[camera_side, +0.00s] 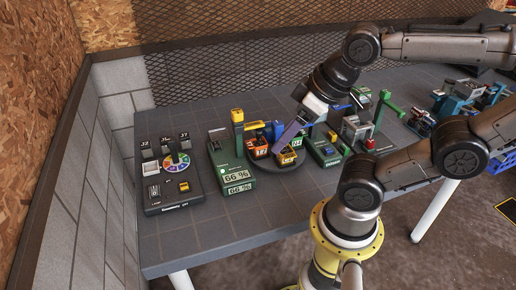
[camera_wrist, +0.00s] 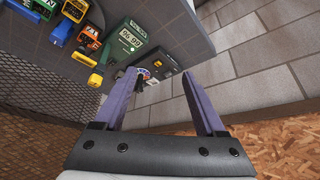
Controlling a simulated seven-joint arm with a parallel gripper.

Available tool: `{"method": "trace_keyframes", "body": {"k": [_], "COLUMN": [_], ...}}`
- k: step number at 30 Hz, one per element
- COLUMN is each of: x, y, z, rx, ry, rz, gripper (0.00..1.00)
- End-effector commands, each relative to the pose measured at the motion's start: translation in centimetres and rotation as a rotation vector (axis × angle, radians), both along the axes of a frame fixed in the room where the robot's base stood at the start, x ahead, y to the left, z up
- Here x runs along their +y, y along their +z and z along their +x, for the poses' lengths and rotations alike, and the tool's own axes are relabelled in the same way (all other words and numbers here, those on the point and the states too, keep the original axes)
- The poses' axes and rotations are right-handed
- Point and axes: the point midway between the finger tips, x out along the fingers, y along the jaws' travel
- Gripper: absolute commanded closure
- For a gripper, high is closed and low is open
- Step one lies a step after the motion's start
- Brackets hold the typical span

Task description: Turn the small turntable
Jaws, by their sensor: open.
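A round grey turntable (camera_side: 285,171) stands mid-table in the side view and carries small bins. An orange bin (camera_side: 258,151) sits on its left, a yellow bin (camera_side: 286,159) at its front and a green bin (camera_side: 297,143) at its right. My gripper (camera_side: 279,148) has purple fingers and appears over or beside the bins; its exact height is unclear. In the wrist view my gripper (camera_wrist: 161,72) has its fingers spread, with nothing between them. There the orange bin (camera_wrist: 89,39) and yellow bin (camera_wrist: 83,60) lie left of the fingers. The fingers partly hide the turntable in the side view.
A dark console (camera_side: 172,185) with a colour wheel stands at the left. A green device (camera_side: 232,172) with "66 %" displays stands just left of the turntable, another green device (camera_side: 325,150) just right. A block wall (camera_side: 110,150) bounds the table's left; mesh stands behind.

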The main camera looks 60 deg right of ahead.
Motion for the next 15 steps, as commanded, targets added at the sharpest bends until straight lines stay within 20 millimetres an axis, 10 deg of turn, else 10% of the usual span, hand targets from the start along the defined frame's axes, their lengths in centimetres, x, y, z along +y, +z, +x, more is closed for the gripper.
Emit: {"method": "trace_keyframes", "body": {"k": [8,15], "x": [0.0,-1.9], "y": [0.8,4.7], "z": [0.1,4.6], "rx": [-0.002,0.044], "ry": [0.0,-0.09], "rz": [0.0,0.002], "gripper": [0.25,0.25]}}
